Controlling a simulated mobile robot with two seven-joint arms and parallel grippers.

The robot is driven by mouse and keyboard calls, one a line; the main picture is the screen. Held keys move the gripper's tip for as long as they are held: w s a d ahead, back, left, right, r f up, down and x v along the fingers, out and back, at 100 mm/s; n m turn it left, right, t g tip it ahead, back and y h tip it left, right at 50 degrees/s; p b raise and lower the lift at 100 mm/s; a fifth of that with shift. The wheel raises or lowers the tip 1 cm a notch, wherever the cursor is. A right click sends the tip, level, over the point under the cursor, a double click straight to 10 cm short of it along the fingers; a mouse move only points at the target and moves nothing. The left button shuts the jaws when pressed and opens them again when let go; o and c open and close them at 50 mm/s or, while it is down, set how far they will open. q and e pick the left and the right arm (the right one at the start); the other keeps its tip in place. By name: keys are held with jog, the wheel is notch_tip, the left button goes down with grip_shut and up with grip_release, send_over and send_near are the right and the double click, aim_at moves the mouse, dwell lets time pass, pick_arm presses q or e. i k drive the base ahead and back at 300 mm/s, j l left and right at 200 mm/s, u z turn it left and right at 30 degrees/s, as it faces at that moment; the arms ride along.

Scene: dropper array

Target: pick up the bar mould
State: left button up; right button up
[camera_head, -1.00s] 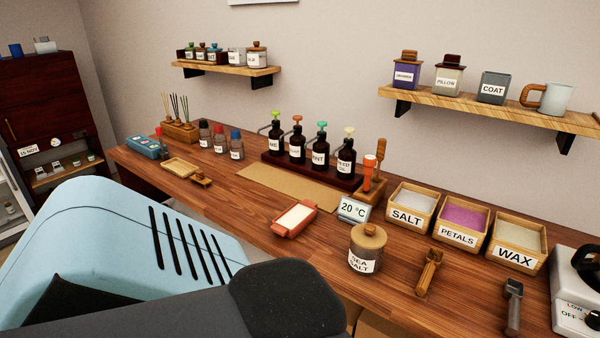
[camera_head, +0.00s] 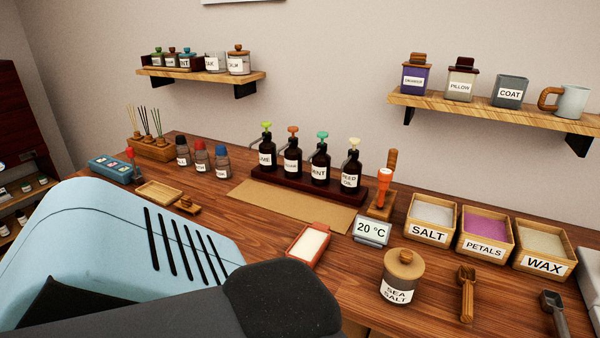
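The bar mould appears to be the small terracotta-red rectangular tray (camera_head: 294,254) filled with a flat white block, lying on the wooden counter (camera_head: 250,212) near its front edge. It lies left of the 20 °C display and the sea salt jar. Nothing is touching it from above. Neither of my grippers shows in the head view, so I cannot see their state or their distance from the mould.
Pump bottles (camera_head: 293,158) stand behind a tan mat (camera_head: 275,203). Salt (camera_head: 431,219), petals and wax boxes line the right. Bare counter lies left of the mould.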

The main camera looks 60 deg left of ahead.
aim_at(309, 246)
jog(key=k+j, duration=0.1)
jog(key=j, duration=0.25)
jog(key=k+j, duration=0.1)
jog(key=j, duration=0.25)
jog(key=k+j, duration=0.1)
jog(key=j, duration=0.25)
jog(key=k+j, duration=0.1)
jog(key=j, duration=0.3)
jog(key=k+j, duration=0.15)
jog(key=j, duration=0.2)
jog(key=i+z, duration=0.05)
